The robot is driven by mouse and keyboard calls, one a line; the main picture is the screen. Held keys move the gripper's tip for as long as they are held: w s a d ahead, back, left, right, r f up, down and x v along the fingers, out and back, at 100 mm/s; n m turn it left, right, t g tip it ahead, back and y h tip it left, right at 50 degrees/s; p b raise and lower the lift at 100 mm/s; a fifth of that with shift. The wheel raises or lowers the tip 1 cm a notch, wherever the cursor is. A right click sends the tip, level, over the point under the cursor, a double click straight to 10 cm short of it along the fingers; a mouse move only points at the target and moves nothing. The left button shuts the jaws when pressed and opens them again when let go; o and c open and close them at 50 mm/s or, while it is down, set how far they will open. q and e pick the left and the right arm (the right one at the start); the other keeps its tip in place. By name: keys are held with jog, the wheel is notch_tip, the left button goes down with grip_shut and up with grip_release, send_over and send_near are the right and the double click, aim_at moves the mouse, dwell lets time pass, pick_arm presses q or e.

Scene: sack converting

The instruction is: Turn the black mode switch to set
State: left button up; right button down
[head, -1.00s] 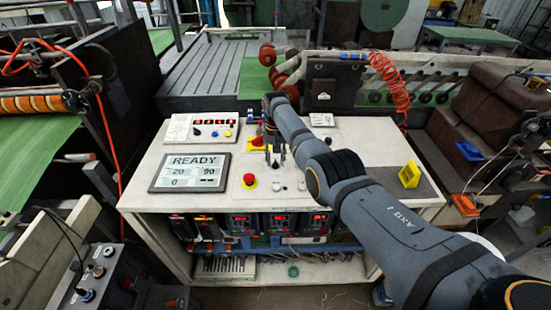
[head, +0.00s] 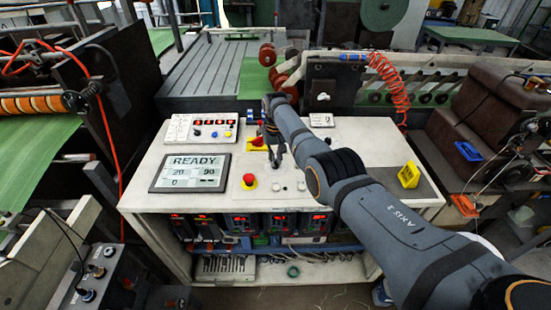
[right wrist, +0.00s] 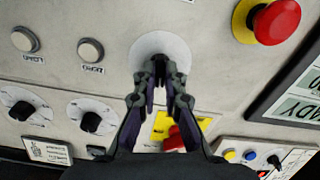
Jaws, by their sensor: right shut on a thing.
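In the right wrist view my right gripper (right wrist: 162,70) is shut at a round white dial plate (right wrist: 160,44) on the light panel. The black mode switch appears to be between its fingertips; they hide the knob, so its pointing direction cannot be told. In the head view my right gripper (head: 276,163) reaches down onto the console top (head: 320,150), right of the red mushroom button (head: 249,180). That button (right wrist: 277,20) also shows in the right wrist view. My left gripper is in no view.
Two other black knobs (right wrist: 20,108) (right wrist: 92,121) on white dials and two round push buttons (right wrist: 25,39) (right wrist: 91,50) are near the gripper. A red switch on a yellow plate (right wrist: 162,125) lies close behind the fingers. The display (head: 190,172) reads READY.

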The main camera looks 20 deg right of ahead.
jog(key=n, duration=0.6)
jog(key=shift+n, duration=0.4)
dwell(0.4)
jog(key=c, duration=1.4)
grip_release()
jog(key=shift+c, duration=0.2)
notch_tip(320, 180, up, 12)
